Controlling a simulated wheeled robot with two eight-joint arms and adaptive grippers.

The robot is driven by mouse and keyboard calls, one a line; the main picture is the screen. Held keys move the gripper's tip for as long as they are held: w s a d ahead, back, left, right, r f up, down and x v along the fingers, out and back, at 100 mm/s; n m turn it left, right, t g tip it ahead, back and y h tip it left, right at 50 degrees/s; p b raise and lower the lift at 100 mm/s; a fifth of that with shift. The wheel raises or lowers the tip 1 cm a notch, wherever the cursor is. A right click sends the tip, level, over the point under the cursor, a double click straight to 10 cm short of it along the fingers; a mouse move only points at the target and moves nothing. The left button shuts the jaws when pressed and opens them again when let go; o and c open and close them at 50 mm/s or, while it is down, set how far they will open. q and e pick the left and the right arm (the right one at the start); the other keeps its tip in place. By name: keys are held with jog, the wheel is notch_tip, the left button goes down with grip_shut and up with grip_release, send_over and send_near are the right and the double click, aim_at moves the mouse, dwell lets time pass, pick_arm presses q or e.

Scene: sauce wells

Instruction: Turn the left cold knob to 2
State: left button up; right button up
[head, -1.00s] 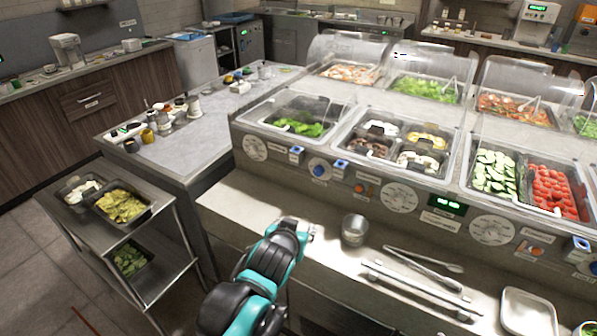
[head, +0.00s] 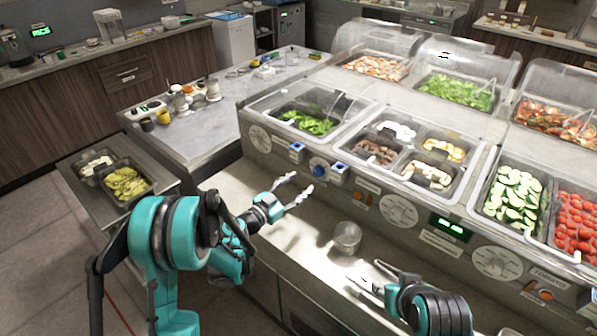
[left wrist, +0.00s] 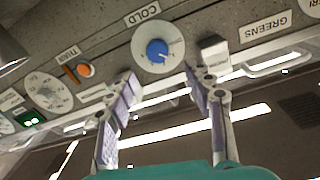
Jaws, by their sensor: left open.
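The left cold knob (head: 319,168) is a blue knob on the front panel of the counter. In the left wrist view it shows as a blue disc (left wrist: 157,51) on a round white dial beside a COLD label (left wrist: 142,15); the dial's numbers are too small to read. My left gripper (head: 297,187) is open and empty in front of the panel, a little below and left of the knob. In the left wrist view its two fingers (left wrist: 160,82) are spread below the knob, apart from it.
A metal cup (head: 347,237) stands on the front ledge (head: 310,225), between my grippers. A white box-like fitting (head: 338,174) sits just right of the knob. Another round dial (head: 399,211) is further right. Food pans fill the counter above. A cart (head: 82,198) stands at left.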

aim_at(316, 172)
pick_arm(q)
jog(key=x, duration=0.2)
jog(key=b+x, duration=0.1)
jog(key=x, duration=0.3)
jog(key=shift+w+d+f+b, duration=0.2)
jog(key=shift+d+f+b, duration=0.05)
jog(key=shift+f+b, duration=0.05)
jog(key=shift+w+d+r, duration=0.1)
jog(key=shift+w+d, duration=0.2)
jog(key=shift+w, duration=0.1)
jog(key=c, duration=1.2)
